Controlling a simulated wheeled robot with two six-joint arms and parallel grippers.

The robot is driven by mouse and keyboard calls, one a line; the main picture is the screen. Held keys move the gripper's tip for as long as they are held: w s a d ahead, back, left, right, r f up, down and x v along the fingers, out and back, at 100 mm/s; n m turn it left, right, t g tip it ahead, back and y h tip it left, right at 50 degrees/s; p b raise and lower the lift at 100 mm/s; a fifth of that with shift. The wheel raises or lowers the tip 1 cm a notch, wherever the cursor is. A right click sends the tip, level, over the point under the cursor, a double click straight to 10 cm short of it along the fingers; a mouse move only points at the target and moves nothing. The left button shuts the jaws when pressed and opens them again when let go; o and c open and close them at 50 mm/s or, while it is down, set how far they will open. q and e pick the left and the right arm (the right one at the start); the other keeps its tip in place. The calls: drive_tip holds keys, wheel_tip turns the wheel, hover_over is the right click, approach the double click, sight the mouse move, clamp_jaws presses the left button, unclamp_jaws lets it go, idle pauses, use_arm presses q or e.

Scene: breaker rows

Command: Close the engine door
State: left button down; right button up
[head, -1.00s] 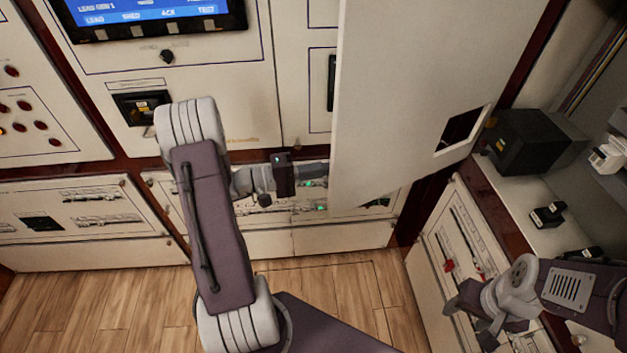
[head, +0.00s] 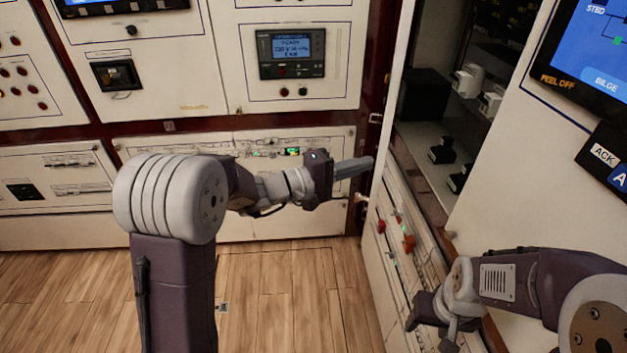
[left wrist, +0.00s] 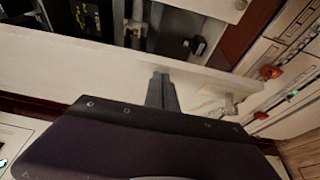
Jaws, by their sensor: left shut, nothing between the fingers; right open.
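The engine door (head: 398,75) is a tall cream panel, seen almost edge-on beside the open cabinet in the head view. It stands open, with the black box and shelves visible to its right. In the left wrist view the cream panel (left wrist: 60,58) crosses behind my fingers. My left gripper (head: 368,165) is shut and empty, its tips close to the door's lower part; I cannot tell whether they touch. Its fingers also show in the left wrist view (left wrist: 160,80). My right gripper (head: 432,325) is open and low, in front of the lower switch panel.
The open cabinet holds a black box (head: 424,96) and several small breakers (head: 441,150). A cream panel with a screen (head: 590,65) stands at right. A lower panel with red switches (head: 408,243) is near my right gripper. Wooden floor (head: 270,290) is clear.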

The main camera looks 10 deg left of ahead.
use_arm(q)
drive_tip(key=d+b, duration=0.8)
drive_tip(key=d, duration=0.8)
drive_tip(key=shift+w, duration=0.2)
drive_tip(key=shift+f, duration=0.1)
